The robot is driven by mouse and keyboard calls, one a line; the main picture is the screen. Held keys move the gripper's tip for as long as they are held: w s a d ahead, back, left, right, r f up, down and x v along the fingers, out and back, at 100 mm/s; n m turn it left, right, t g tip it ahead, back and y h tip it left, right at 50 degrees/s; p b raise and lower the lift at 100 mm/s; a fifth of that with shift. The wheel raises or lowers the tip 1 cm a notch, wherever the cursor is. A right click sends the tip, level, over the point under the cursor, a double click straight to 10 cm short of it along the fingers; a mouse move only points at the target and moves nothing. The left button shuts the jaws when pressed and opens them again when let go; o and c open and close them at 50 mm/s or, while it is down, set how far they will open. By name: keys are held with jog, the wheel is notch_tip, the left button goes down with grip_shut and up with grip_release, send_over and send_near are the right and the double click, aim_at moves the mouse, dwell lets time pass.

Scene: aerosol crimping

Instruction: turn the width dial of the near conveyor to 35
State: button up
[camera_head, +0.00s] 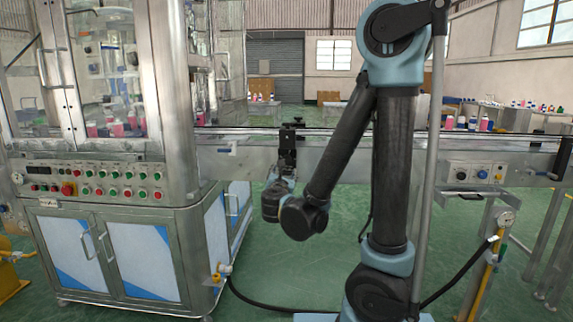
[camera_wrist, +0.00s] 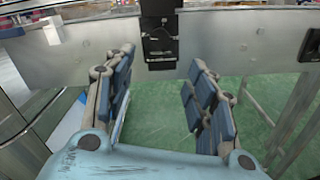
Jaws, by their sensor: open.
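The near conveyor (camera_head: 340,150) runs across the picture behind my arm; its metal side fills the upper wrist view (camera_wrist: 235,45). A black fixture (camera_head: 291,135) is mounted on this side, and it also shows in the wrist view (camera_wrist: 159,45) as a dark block with a small lighter mark. I cannot tell whether it carries the width dial, and no number is readable. My gripper (camera_head: 286,177) is low in front of the conveyor, below the fixture. In the wrist view its two fingers (camera_wrist: 160,62) are open and apart, with the fixture between and beyond their tips. Nothing is between the fingers.
A metal machine cabinet (camera_head: 110,225) with a button panel (camera_head: 90,185) stands at left. A control box (camera_head: 474,172) with knobs hangs on the conveyor at right.

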aim_at(287, 160)
jog(key=w, duration=1.5)
jog(key=shift+w+d, duration=0.2)
jog(key=shift+d, duration=0.1)
jog(key=shift+c, duration=0.6)
jog(key=c, duration=0.9)
